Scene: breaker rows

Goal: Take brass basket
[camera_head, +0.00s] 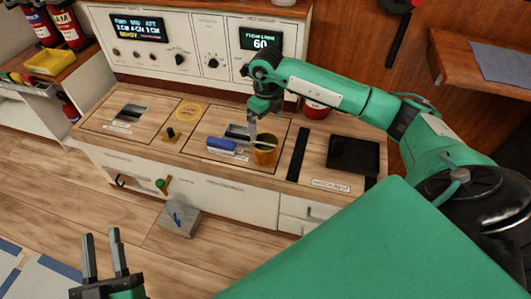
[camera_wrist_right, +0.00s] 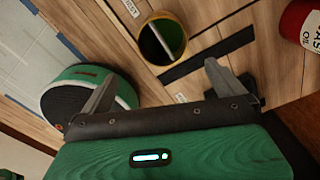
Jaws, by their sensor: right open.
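The brass basket (camera_head: 265,155) is a small round brass-coloured cup standing on the wooden counter, below and just right of my right gripper (camera_head: 254,122). In the right wrist view the brass basket (camera_wrist_right: 146,47) shows its open dark-green inside with a light rod across it. My right gripper (camera_wrist_right: 160,68) is open, its two fingers wide apart and empty, with the basket ahead of the gap; I see no contact. My left gripper (camera_head: 101,238) is open and empty at the lower left, low in front of the counter.
A blue-handled tool (camera_head: 221,144) lies left of the basket. A black slot (camera_head: 298,154) and a dark square pad (camera_head: 353,154) are to its right. A red-and-white can (camera_head: 316,109) stands behind. A grey box (camera_head: 180,219) is on the floor.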

